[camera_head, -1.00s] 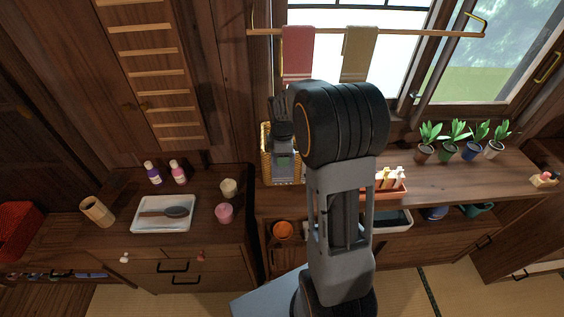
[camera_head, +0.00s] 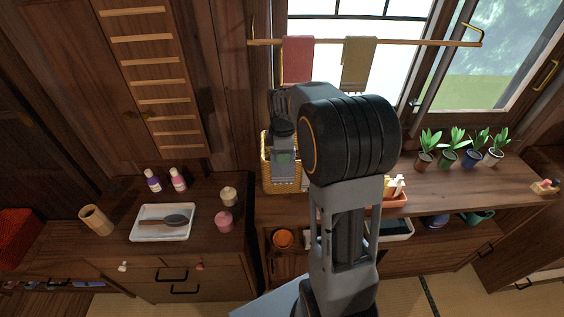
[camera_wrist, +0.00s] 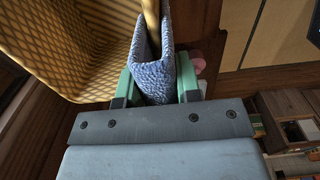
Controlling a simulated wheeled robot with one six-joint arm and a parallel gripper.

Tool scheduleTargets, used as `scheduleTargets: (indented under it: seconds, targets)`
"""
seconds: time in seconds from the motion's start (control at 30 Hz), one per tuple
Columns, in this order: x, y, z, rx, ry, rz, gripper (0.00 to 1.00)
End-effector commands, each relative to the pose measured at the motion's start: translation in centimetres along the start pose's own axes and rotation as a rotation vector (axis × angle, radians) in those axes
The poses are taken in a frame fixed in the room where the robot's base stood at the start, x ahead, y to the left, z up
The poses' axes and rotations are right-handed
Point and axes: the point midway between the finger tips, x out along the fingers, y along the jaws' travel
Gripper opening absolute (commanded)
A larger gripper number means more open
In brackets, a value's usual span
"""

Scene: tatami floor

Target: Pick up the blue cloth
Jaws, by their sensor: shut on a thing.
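The blue cloth (camera_wrist: 150,72) is a knitted, light-blue piece in the middle of the wrist view. It is folded over the rim of a yellow woven basket (camera_wrist: 75,50). My gripper (camera_wrist: 157,85) has its green fingers on both sides of the cloth and is shut on it. The cloth is still at the rim. In the head view the basket (camera_head: 268,172) stands on the wooden counter, with my gripper (camera_head: 284,160) in front of it. I cannot make out the cloth there; my arm and gripper cover part of the basket.
A red tray (camera_head: 390,201) with small items stands right of my arm. Several potted plants (camera_head: 448,158) line the counter by the window. Red (camera_head: 298,60) and olive (camera_head: 358,62) towels hang on a rail above. A white tray (camera_head: 150,232) sits on the left cabinet.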

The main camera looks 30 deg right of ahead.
Motion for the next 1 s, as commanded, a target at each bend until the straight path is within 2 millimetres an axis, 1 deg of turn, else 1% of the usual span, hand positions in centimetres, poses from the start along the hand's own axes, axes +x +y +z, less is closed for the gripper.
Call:
scheduleTargets:
  seconds: [0.03, 0.2, 0.37, 0.4, 0.57, 0.8, 1.0]
  targets:
    - [-1.1, 0.1, 0.0, 0.000, 0.001, 0.006, 0.09]
    - [-4.5, 0.1, 0.0, 0.000, 0.001, 0.005, 0.09]
    - [-7.5, 0.1, 0.0, 0.000, 0.001, 0.005, 0.09]
    - [-7.8, -0.2, 0.3, 0.002, 0.000, 0.003, 0.09]
    - [-7.4, -2.7, 3.0, 0.005, 0.000, 0.003, 0.09]
    - [-7.4, -7.1, 7.6, 0.006, 0.000, 0.004, 0.09]
    - [-7.4, -9.8, 10.6, 0.004, 0.000, 0.003, 0.09]
